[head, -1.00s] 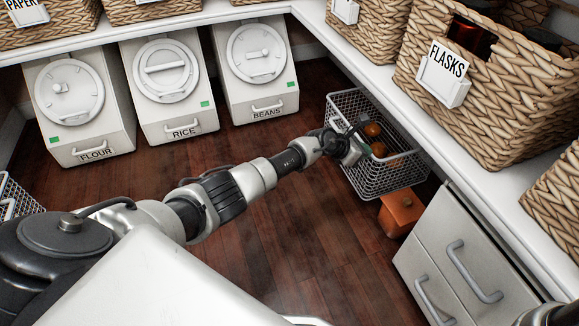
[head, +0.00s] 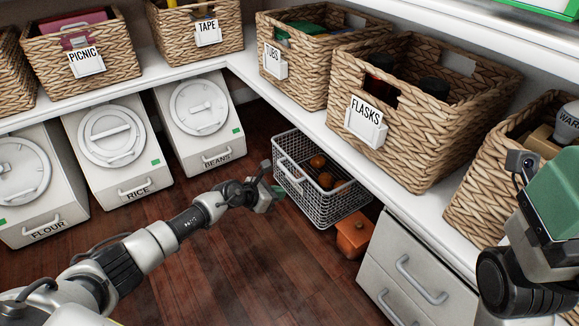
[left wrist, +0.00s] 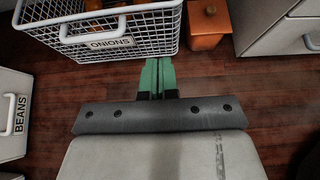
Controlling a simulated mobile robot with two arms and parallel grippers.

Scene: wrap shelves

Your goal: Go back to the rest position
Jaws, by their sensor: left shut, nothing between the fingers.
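My left gripper (head: 274,190) is shut and empty, just left of the wire basket in the head view. In the left wrist view its green fingers (left wrist: 158,77) lie together over the floor, just in front of the basket marked ONIONS (left wrist: 112,43). The white wire basket (head: 318,208) holds several orange-brown onions (head: 325,180). A part of my right arm shows at the right edge of the head view, with a green piece; its fingertips cannot be made out.
An orange box (head: 354,236) stands right of the wire basket, beside grey drawers (head: 400,270). Bins marked FLOUR, RICE (head: 128,165) and BEANS (head: 203,120) stand at the left. Wicker baskets such as FLASKS (head: 420,140) line the white shelf above. The dark wood floor (head: 235,265) is open.

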